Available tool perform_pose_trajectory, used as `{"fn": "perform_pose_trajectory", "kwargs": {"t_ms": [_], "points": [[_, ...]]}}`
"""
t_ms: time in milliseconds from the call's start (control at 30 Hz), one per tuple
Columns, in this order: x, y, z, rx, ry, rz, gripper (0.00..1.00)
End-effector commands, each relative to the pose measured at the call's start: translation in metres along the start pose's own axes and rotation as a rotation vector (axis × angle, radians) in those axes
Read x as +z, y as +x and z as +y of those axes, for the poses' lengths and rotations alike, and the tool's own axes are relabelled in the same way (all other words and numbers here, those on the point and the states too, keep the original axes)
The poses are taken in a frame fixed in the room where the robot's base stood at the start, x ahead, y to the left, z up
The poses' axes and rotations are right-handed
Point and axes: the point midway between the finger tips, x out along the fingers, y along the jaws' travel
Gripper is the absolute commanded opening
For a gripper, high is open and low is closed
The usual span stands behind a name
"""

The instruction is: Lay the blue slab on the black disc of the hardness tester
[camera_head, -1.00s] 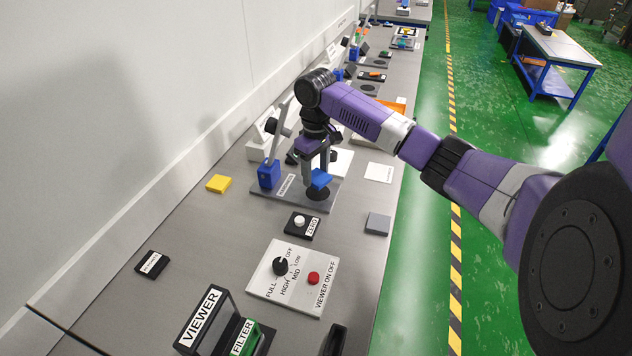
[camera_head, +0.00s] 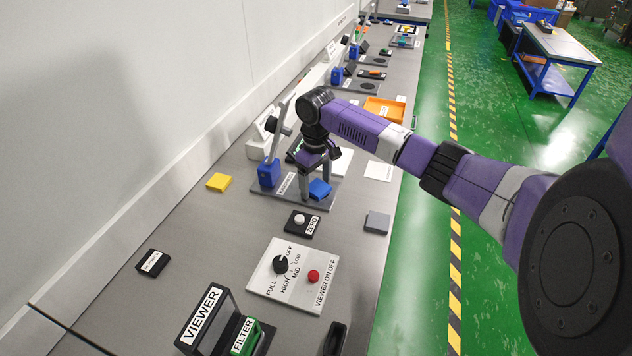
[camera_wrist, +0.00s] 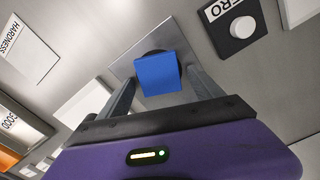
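The blue slab (camera_head: 320,189) is between the fingers of my gripper (camera_head: 315,184), low over the grey base plate of the hardness tester (camera_head: 287,186). It also shows in the wrist view (camera_wrist: 157,74), with a finger close along either side; my gripper looks shut on it. The black disc is mostly hidden under the slab; a dark rim of the disc (camera_wrist: 152,51) shows past the slab's far edge in the wrist view. Whether the slab touches the disc cannot be told. The tester's blue post (camera_head: 268,174) stands left of my gripper.
A black box with a white ZERO button (camera_head: 301,221) stands in front of the tester. A grey block (camera_head: 377,222) lies to the right and a yellow block (camera_head: 219,182) to the left. A white viewer panel (camera_head: 292,276) is nearer.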

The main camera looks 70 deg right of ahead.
Motion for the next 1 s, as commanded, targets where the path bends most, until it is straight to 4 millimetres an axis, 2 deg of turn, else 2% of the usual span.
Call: {"fn": "perform_pose_trajectory", "kwargs": {"t_ms": [200, 367, 800, 1000], "points": [[0.0, -0.001, 0.0, 0.001, 0.0, 0.0, 0.76], [-0.001, -0.014, 0.0, 0.0, 0.0, 0.003, 0.76], [-0.001, -0.098, -0.001, 0.0, -0.002, 0.003, 0.76], [-0.001, -0.119, 0.0, 0.0, 0.001, 0.002, 0.76]]}}
